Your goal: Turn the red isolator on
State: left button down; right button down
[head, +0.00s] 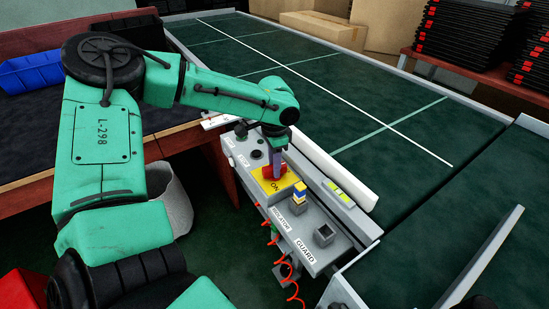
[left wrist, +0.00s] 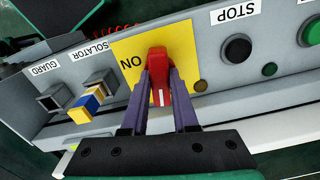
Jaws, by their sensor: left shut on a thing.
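The red isolator (head: 275,169) is a rotary handle on a yellow plate (head: 263,184) marked "ON", set on the grey control box beside the conveyor. In the left wrist view the red isolator (left wrist: 159,68) stands between the two purple fingers of my left gripper (left wrist: 160,88), which is shut on it. A white line on the handle's near end points down toward the gripper palm, and "ON" is to its left. In the head view my left gripper (head: 277,160) comes down on the handle from above and hides part of it. My right gripper is not in view.
The panel also has a black STOP button (left wrist: 237,49), a green button (left wrist: 269,69), a yellow-and-blue block (head: 299,193) at the isolator label and a square guard socket (head: 323,235). A red coiled cord (head: 290,287) hangs in front. The green conveyor (head: 400,120) lies behind.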

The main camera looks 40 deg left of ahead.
pick_arm(q)
jog(key=m+p, duration=0.2)
jog(key=shift+r+m, duration=0.2)
jog(key=shift+m, duration=0.2)
jog(key=m+p, duration=0.1)
jog(key=m, duration=0.2)
jog(key=shift+f+m, duration=0.1)
jog(key=shift+m, duration=0.2)
jog(key=m+p, duration=0.1)
jog(key=m, duration=0.3)
jog(key=shift+m, duration=0.3)
jog(key=m+p, duration=0.1)
jog(key=m, duration=0.3)
jog(key=shift+m, duration=0.4)
jog(key=shift+f, duration=0.1)
jog(key=c, duration=0.7)
grip_release()
